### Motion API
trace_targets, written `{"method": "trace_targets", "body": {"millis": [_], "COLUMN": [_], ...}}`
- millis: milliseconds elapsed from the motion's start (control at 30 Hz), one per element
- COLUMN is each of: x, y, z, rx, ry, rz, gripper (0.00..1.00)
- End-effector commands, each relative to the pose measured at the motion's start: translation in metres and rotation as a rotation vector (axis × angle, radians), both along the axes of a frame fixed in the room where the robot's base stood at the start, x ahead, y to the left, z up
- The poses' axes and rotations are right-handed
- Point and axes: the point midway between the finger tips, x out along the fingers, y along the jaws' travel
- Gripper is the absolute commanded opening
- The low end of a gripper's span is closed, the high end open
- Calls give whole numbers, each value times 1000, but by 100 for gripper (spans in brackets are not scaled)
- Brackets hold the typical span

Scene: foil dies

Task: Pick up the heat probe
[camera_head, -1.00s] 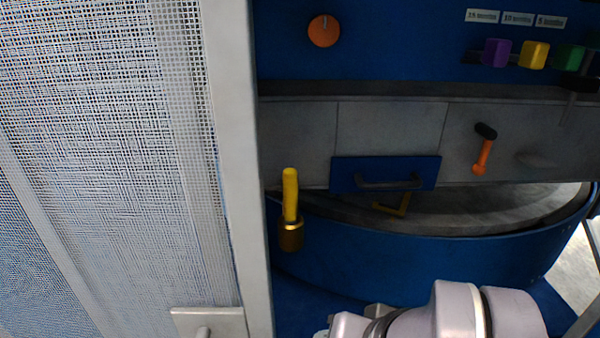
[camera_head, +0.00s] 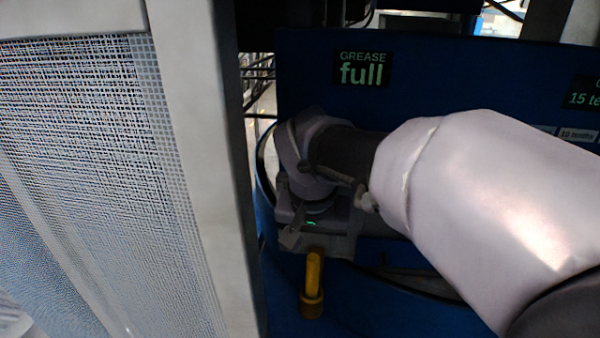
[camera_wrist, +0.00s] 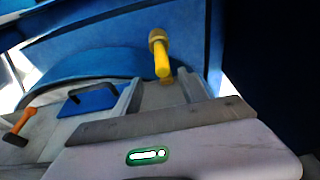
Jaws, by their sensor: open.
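A yellow rod with a brass collar (camera_head: 313,275), which looks like the heat probe, stands near the blue wall to the right of the mesh door. In the wrist view the probe (camera_wrist: 161,57) shows with its yellow end pointing toward the gripper and its brass end farther off. My gripper (camera_head: 318,245) is open and lies just above the yellow end in the head view. In the wrist view my gripper (camera_wrist: 160,97) has its two fingers on either side of the line to the probe. Whether the rod's tip is between the fingers is hard to tell.
A mesh door with a pale frame (camera_head: 190,170) stands close on the left. A blue panel with a GREASE full sign (camera_head: 361,70) is behind my arm. The wrist view shows a blue handled plate (camera_wrist: 92,100) and an orange tool (camera_wrist: 19,128) with a black end.

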Motion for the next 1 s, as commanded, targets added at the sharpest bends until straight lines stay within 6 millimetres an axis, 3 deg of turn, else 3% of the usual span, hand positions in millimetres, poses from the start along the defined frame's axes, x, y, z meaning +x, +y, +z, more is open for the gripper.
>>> {"method": "trace_targets", "body": {"millis": [33,200,467,600,700,933,1000], "x": [3,16,27,34,38,38,38], "y": [-2,-4,-5,-4,-4,-4,-4], "z": [-21,-70,-107,-135,-146,-147,-147], "rx": [-2,0,0,0,3,3,2], "ry": [4,4,2,2,1,-1,0], "rz": [-1,-1,0,0,-1,-1,-1], "gripper": [50,50,50,50,50,50,36]}}
